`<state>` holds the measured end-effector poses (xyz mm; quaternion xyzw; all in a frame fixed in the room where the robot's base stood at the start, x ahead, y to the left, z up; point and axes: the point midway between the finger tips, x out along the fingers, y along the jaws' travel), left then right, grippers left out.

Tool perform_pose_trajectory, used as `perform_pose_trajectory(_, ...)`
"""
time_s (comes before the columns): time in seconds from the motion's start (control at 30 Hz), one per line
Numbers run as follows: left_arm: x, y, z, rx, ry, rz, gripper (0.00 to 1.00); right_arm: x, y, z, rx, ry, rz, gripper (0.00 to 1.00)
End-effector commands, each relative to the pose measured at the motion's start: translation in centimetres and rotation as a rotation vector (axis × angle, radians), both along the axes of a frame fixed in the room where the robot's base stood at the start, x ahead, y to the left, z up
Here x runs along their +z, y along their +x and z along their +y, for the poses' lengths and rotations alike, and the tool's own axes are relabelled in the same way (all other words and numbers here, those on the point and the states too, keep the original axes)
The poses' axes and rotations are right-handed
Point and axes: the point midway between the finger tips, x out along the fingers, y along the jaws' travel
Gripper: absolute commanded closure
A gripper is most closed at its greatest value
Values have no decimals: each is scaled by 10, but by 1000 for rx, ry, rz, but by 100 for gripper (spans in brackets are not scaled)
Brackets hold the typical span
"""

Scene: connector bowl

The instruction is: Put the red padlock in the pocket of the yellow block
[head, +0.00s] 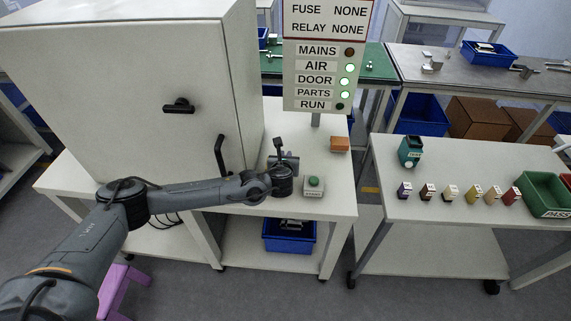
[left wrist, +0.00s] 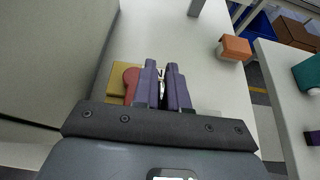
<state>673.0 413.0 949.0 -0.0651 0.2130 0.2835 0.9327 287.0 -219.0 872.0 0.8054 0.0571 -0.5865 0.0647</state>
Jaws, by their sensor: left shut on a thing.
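My left gripper (head: 285,160) is over the cabinet-side table. In the left wrist view its two fingers (left wrist: 162,72) are closed around a thin metallic piece. A red part, which looks like the red padlock (left wrist: 131,83), shows just left of the fingers and is partly hidden by them. The yellow block (left wrist: 117,76) lies under and beside the red part. Its pocket is not visible, and I cannot tell whether the red part touches the block. In the head view my arm and gripper hide both. My right gripper is not in view.
A tall white cabinet (head: 120,85) stands close on the left. Across a gap, the right table (head: 430,208) holds several small coloured items and a green bin (head: 547,195).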

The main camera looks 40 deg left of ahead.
Motion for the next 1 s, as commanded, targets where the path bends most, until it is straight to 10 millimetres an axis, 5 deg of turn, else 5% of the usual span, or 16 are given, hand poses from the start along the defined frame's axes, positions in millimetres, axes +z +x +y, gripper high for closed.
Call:
perform_pose_trajectory(0.23, -31, 0, 0, 0, 1, 2, 100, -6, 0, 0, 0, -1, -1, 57)
perform_pose_trajectory(0.67, -38, 0, 0, 0, 1, 1, 100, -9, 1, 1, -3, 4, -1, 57)
perform_pose_trajectory(0.7, -38, 0, 0, 0, 1, 1, 86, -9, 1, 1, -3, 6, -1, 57)
perform_pose_trajectory(0.87, -37, 0, 0, 0, 1, 1, 62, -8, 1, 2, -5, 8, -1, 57)
perform_pose_trajectory(1.0, -37, 0, 0, 0, 1, 1, 62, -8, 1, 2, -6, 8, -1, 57)
